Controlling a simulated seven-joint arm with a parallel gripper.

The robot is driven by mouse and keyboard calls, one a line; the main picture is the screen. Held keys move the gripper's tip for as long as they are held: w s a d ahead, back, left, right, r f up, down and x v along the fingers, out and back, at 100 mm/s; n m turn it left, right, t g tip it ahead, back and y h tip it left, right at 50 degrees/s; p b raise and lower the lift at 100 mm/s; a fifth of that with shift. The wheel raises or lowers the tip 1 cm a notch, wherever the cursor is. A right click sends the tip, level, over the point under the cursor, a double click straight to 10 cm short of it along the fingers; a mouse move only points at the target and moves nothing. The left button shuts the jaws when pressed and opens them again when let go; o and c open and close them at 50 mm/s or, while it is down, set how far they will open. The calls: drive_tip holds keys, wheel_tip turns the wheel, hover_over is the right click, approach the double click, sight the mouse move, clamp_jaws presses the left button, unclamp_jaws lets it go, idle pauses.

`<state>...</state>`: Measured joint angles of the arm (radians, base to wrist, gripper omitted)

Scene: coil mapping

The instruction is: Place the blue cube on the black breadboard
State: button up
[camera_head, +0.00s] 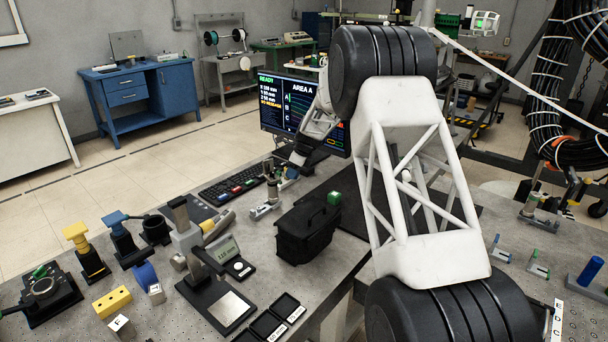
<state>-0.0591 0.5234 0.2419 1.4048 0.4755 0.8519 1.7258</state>
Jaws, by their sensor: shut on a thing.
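My gripper (288,172) is small and far off, at the end of my arm near the back edge of the bench, in front of the monitor. It points down and is shut on a small blue thing, which appears to be the blue cube (292,173); its outline is too small to be sure. A flat black board (337,190), which may be the black breadboard, lies right of the gripper and is partly hidden by my arm. I cannot tell how high the cube is above the bench.
A black toolbox (307,234) stands in front of the gripper, with a green block (334,198) by its upper right corner. A keyboard (233,185) lies to the left, and a monitor (300,105) stands behind. Fixtures and small parts crowd the left bench.

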drive_tip(key=s+d+f+m+t, duration=0.1)
drive_tip(key=s+d+m, duration=0.2)
drive_tip(key=s+d, duration=0.3)
drive_tip(key=s+d+f+m+h, duration=0.1)
drive_tip(key=s+d+m, duration=0.2)
drive_tip(key=s+d, duration=0.3)
drive_tip(key=s+d+f+m+t+h, duration=0.1)
drive_tip(key=s+d+m, duration=0.2)
drive_tip(key=s+d, duration=0.3)
drive_tip(key=shift+s+d+f+t, duration=0.1)
drive_tip(key=shift+d+t, duration=0.05)
drive_tip(key=shift+d, duration=1.3)
drive_tip(key=shift+s+d+f+t, duration=0.1)
drive_tip(key=shift+d+t, duration=0.05)
drive_tip(key=shift+d, duration=1.25)
drive_tip(key=shift+w, duration=0.2)
hover_over(357, 194)
drive_tip(key=s, duration=0.2)
drive_tip(key=shift+d+f, duration=0.1)
drive_tip(key=shift+f, duration=0.6)
drive_tip(key=shift+w, duration=0.15)
drive_tip(key=shift+w+f, duration=0.1)
drive_tip(key=shift+w, duration=0.15)
drive_tip(key=shift+d+f, duration=0.1)
drive_tip(key=shift+f, duration=1.6)
drive_tip(key=shift+f, duration=0.15)
